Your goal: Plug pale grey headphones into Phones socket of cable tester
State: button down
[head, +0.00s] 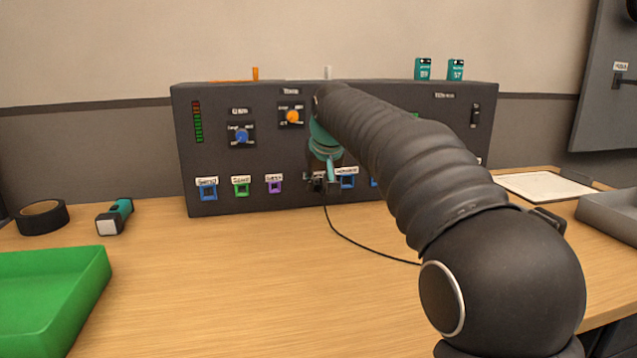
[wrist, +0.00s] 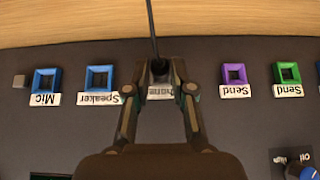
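The cable tester is the dark upright panel (head: 225,165) at the back of the table. My gripper (head: 318,183) is at its lower row of sockets, with its two fingers pointing at the panel. In the wrist view, which is upside down, my gripper (wrist: 160,72) has a finger on either side of a dark plug (wrist: 160,68) at the socket labelled Phones. I cannot tell whether the fingers press on the plug or how deep it sits. A thin black cable (head: 352,241) runs from the plug and passes behind my arm. The headphones themselves are not visible.
Blue Speaker (wrist: 99,79) and Mic (wrist: 46,82) sockets and purple (wrist: 234,75) and green (wrist: 287,74) Send sockets flank it. A green tray (head: 50,290), black tape roll (head: 42,217) and torch (head: 115,217) are on the left. A clipboard (head: 540,186) and grey tray (head: 610,210) are right.

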jog(key=c, duration=0.9)
grip_release()
